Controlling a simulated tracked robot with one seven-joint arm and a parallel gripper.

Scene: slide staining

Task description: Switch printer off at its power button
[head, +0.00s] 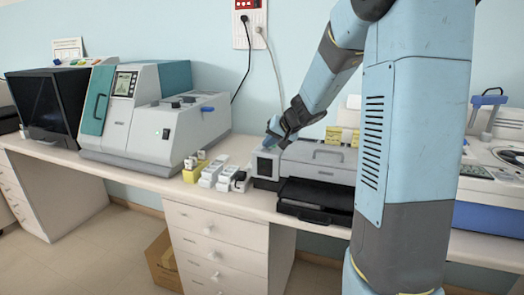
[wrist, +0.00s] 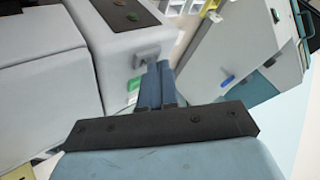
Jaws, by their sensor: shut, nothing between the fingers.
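The printer (head: 318,160) is a low grey machine on the bench, with a dark panel on its left front and a black tray below. It fills the left of the wrist view (wrist: 45,55). My gripper (head: 270,140) is at the printer's left end, near its upper edge. In the wrist view its blue fingers (wrist: 160,72) are together and empty, with their tips close to a small grey rectangular part (wrist: 147,54) on the printer's side. Contact cannot be told. A small green part (wrist: 133,84) shows beside the fingers. Which part is the power button is not clear.
Small white and yellow boxes (head: 212,172) stand left of the printer. A grey and teal instrument (head: 150,115) stands farther left. Yellow boxes (head: 335,135) are behind the printer. A wall outlet (head: 249,22) with hanging cables is above.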

